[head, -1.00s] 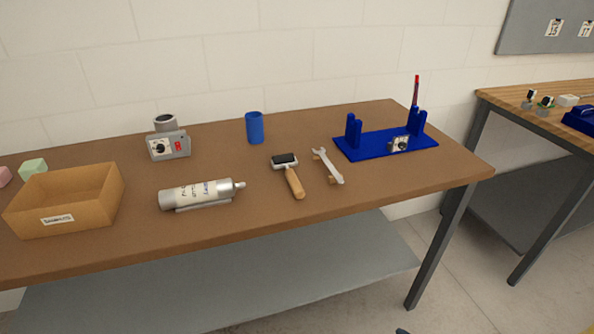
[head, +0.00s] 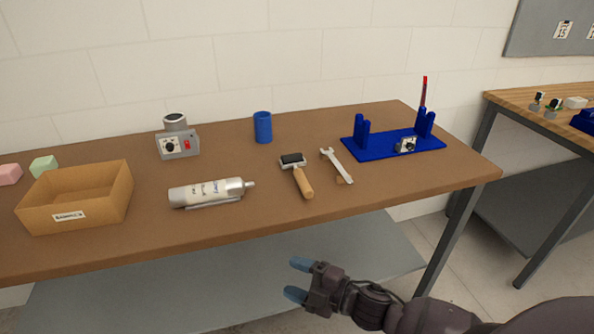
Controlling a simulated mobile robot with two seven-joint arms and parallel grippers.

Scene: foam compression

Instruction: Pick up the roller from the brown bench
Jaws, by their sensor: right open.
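The roller (head: 293,161) lies on the brown bench (head: 240,219), with a black roller head toward the back and a wooden handle (head: 303,183) pointing to the front edge. My right gripper (head: 296,280) is in the head view at the bottom, in front of the bench and apart from the roller. Its two blue fingertips are spread and nothing is between them. My left gripper is not in the head view.
A wrench (head: 337,167) lies just right of the roller. A blue cup (head: 262,127), a grey device (head: 177,142), a cardboard box (head: 75,218) and a blue stand (head: 372,153) are also on the bench.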

